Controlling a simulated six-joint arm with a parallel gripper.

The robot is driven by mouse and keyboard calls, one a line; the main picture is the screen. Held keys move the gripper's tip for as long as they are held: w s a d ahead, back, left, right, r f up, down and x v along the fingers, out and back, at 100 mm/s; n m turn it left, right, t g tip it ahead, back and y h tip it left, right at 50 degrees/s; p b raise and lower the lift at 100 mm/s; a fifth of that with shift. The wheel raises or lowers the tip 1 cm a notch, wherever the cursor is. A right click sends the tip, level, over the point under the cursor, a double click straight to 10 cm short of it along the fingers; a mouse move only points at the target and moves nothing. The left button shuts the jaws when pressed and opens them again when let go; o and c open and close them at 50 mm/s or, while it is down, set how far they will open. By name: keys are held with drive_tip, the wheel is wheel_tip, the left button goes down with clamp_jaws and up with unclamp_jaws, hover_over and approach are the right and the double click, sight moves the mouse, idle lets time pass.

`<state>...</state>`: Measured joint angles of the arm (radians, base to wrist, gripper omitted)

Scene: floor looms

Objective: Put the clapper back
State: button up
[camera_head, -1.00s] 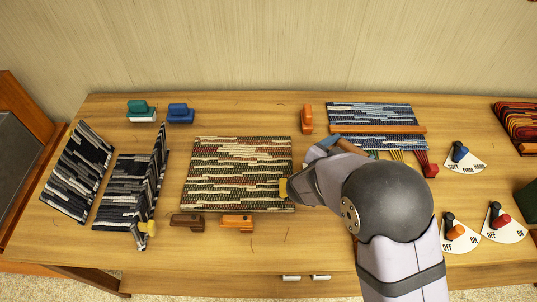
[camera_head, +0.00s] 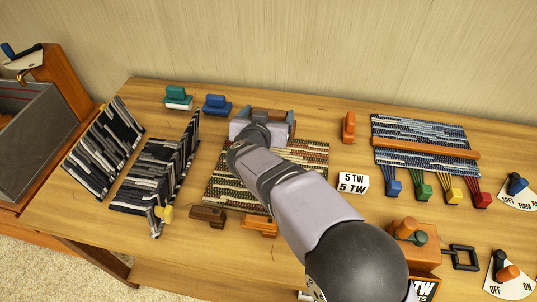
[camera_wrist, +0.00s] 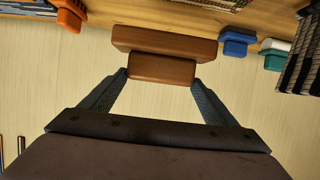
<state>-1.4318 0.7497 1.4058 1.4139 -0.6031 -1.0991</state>
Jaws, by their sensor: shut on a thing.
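My gripper (camera_wrist: 162,78) is shut on a brown wooden clapper (camera_wrist: 165,42), a wide block with a smaller block as its grip; the fingers pinch the smaller block from both sides. In the head view my gripper (camera_head: 267,117) is at the far edge of the striped red, green and cream woven mat (camera_head: 305,152). The clapper (camera_head: 270,113) shows there between the fingers, partly hidden by the gripper. Whether it touches the table cannot be told.
A teal block (camera_head: 178,97) and blue block (camera_head: 216,105) stand left of my gripper; an orange block (camera_head: 348,127) stands right. Brown (camera_head: 207,216) and orange (camera_head: 259,227) blocks lie at the mat's near edge. A blue weave (camera_head: 425,140) lies right, a "5 TW" card (camera_head: 353,183) nearer.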

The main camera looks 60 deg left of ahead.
drive_tip(key=shift+a+f+b, duration=0.1)
drive_tip(key=shift+f+b, duration=0.65)
drive_tip(key=shift+f, duration=4.15)
drive_tip(key=o, duration=1.3)
drive_tip(key=shift+s+f, duration=0.1)
drive_tip(key=shift+f, duration=0.1)
drive_tip(key=shift+r, duration=0.15)
drive_tip(key=v, duration=1.2)
drive_tip(key=shift+b, duration=0.4)
